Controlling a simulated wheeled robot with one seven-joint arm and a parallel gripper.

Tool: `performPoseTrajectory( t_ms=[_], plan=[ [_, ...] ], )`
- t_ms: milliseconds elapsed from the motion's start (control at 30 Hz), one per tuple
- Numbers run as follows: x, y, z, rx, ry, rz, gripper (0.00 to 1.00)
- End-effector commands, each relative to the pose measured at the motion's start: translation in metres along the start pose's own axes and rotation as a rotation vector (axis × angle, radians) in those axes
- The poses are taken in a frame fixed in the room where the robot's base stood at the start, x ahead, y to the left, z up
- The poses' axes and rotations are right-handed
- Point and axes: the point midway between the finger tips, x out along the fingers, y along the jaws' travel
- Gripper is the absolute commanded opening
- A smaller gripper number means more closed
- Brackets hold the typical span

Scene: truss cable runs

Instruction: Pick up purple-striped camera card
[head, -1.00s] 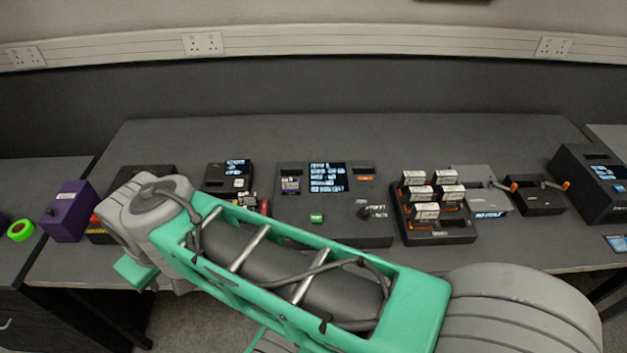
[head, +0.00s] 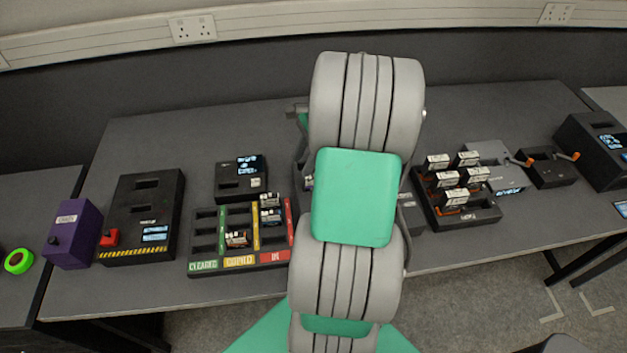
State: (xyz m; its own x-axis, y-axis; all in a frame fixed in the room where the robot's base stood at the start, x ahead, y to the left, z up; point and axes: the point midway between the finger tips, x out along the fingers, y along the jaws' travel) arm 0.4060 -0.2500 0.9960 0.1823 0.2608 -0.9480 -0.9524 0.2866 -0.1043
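A three-column tray (head: 204,253) stands left of centre on the bench, its labels reading like CLEARED, COPIED and IN. Small cards sit in it: one (head: 237,239) in the front of the middle column, and two (head: 269,200) (head: 271,216) in the right column. They are too small for me to make out a purple stripe on any of them. My arm rises through the middle of the view and hides the bench behind it. My gripper is not visible, so its state and anything it holds are hidden.
A black box with a red knob (head: 146,215) and a purple box (head: 73,235) stand at left. A small black device (head: 238,187) is behind the tray. A rack (head: 470,217) of upright labelled blocks stands right. My arm mostly covers the central console.

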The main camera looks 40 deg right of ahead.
Motion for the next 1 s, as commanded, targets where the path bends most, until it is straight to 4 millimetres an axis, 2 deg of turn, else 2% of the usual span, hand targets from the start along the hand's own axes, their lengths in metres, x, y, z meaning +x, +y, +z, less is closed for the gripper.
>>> performPoseTrajectory(
  t_ms=[33,100,167,633,900,1000],
  plan=[
    [0.002,0.005,-0.027,0.136,-0.030,-0.002,0.40],
    [0.006,0.009,-0.048,0.261,-0.058,-0.004,0.40],
    [0.011,0.011,-0.055,0.316,-0.071,-0.004,0.40],
    [0.081,0.007,-0.055,0.327,-0.073,-0.002,0.40],
    [0.087,0.007,-0.056,0.325,-0.070,-0.006,0.39],
    [0.086,0.007,-0.056,0.325,-0.070,-0.005,0.31]
  ],
)
